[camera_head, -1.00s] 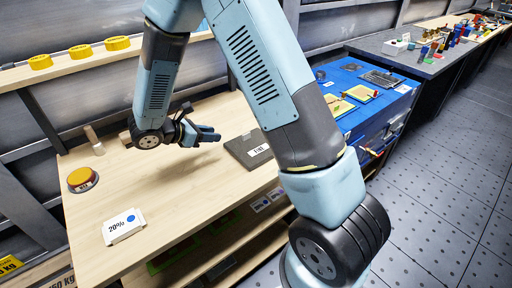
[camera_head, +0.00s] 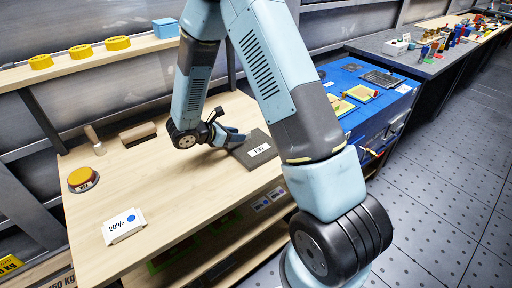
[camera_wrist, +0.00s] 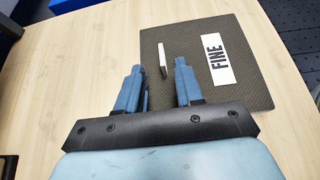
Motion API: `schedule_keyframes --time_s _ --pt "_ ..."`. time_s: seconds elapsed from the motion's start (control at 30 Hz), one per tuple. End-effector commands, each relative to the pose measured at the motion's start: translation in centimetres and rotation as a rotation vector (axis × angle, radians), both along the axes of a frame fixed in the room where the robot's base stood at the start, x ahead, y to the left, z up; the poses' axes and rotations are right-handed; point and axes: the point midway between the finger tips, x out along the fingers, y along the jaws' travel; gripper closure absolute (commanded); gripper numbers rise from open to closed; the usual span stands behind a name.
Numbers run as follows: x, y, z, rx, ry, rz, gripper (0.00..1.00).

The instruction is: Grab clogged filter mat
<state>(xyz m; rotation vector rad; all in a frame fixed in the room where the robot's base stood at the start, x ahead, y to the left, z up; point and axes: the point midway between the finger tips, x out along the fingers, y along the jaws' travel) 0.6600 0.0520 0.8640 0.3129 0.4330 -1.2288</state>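A dark grey meshed mat (camera_head: 242,156) with a white label reading FINE lies flat on the wooden bench. It also shows in the wrist view (camera_wrist: 235,88), where a small pale upright tab (camera_wrist: 162,58) stands on it. My gripper (camera_wrist: 158,68) is open, with its blue fingers above the mat's near left part, on either side of the tab. In the head view my gripper (camera_head: 240,138) is at the mat's left edge. I cannot tell whether this is the clogged mat. Yellowish framed mats (camera_head: 340,106) lie on the blue cabinet to the right.
The wooden bench (camera_head: 165,170) is clear at its middle. A 20% card (camera_head: 124,226), a yellow button (camera_head: 80,178) and a wooden block (camera_head: 137,132) lie on its left. Yellow rings (camera_head: 80,52) sit on the shelf behind. The blue cabinet (camera_head: 352,66) stands to the right.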

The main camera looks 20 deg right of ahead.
Motion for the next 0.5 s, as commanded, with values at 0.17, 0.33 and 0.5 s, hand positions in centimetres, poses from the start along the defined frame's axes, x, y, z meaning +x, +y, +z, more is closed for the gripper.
schedule_keyframes --time_s 0.17,0.33,0.5 --pt "0.6 -2.1 -0.8 0.000 0.001 -0.003 0.64" --pt "0.8 -2.7 -1.2 0.000 0.000 -0.001 0.64" --pt "0.8 -2.7 -1.2 0.000 -0.001 0.000 0.64"
